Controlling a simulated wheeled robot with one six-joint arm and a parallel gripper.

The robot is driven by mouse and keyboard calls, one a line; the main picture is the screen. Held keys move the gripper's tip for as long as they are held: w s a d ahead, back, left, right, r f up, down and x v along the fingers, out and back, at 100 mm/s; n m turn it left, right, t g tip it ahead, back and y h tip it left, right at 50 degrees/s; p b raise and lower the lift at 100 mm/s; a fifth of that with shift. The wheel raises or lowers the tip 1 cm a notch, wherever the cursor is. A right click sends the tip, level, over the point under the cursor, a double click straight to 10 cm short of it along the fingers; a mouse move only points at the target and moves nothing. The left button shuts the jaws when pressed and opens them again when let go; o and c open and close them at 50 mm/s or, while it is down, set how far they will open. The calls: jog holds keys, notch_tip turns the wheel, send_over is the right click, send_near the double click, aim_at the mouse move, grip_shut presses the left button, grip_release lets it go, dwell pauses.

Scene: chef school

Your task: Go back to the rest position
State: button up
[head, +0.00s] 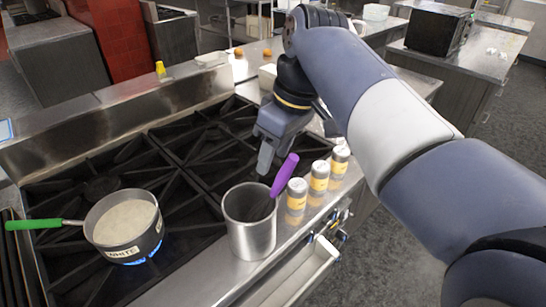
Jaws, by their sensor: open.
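My gripper (268,150) points down above the front edge of the stove, just behind the purple handle (284,175) of a utensil. The utensil leans in a metal canister (250,232) that stands on the stove's front ledge. The gripper appears empty and open, with its fingers seen nearly edge-on. I cannot tell in this view whether the fingers touch the handle. My arm reaches in from the right side of the head view.
A saucepan (122,228) with a green handle and pale contents sits over a blue flame on the stove grates (185,190). Several spice shakers (318,180) stand right of the canister. Counters lie behind; a black microwave (438,31) stands at the back right. Open floor shows at right.

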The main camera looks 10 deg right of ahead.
jog(key=v, duration=0.9)
jog(key=shift+p, duration=0.35)
jog(key=shift+f, duration=0.1)
jog(key=x, duration=1)
jog(key=shift+f+b, duration=0.15)
jog(key=shift+b, duration=0.25)
jog(key=shift+r+p, duration=0.35)
jog(key=shift+p, duration=0.1)
jog(key=shift+p+v, duration=0.8)
jog(key=shift+v, duration=0.6)
